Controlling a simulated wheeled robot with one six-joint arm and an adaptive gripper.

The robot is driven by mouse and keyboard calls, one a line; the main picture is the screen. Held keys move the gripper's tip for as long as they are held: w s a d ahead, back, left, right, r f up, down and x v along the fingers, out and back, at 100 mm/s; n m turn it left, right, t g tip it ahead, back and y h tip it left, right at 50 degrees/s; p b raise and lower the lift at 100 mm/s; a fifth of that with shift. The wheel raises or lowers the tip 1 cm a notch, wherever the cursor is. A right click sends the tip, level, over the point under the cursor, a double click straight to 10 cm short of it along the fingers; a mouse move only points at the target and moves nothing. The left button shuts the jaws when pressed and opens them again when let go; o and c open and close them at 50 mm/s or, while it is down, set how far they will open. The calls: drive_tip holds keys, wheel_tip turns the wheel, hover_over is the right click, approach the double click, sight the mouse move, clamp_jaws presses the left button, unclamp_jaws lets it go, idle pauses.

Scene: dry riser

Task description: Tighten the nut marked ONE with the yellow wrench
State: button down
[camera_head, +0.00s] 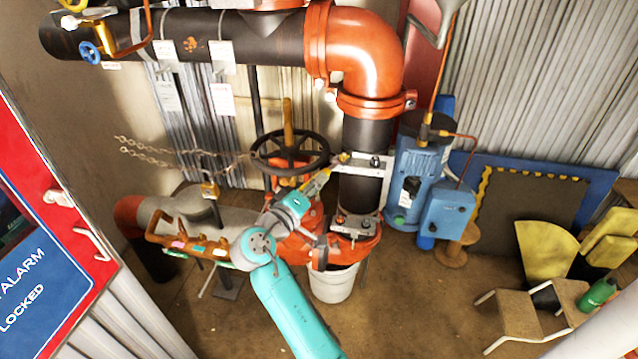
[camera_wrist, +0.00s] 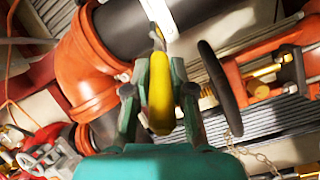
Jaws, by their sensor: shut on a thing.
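My gripper (camera_head: 308,192) is shut on the yellow wrench (camera_head: 319,182), whose head points up and right at the white bracket plate (camera_head: 366,167) on the black vertical pipe. A small brass-coloured fitting (camera_head: 345,158) sits at the plate's left end, close to the wrench head. I cannot tell whether the wrench touches it or is around it. No mark ONE can be read. In the wrist view, my gripper (camera_wrist: 160,100) has a finger on each side of the yellow wrench handle (camera_wrist: 160,92), and the wrench head reaches up to the white plate (camera_wrist: 166,14).
A black handwheel (camera_head: 290,153) is close to the left of the wrench. An orange elbow pipe (camera_head: 365,55) is above, a blue pump unit (camera_head: 418,165) to the right. A white bucket (camera_head: 333,284) stands below. A chain (camera_head: 150,150) hangs at left.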

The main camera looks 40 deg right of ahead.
drive_tip(key=shift+w+v, duration=0.15)
drive_tip(key=shift+v, duration=1.15)
drive_tip(key=shift+w+v, duration=0.1)
drive_tip(key=shift+v, duration=1.25)
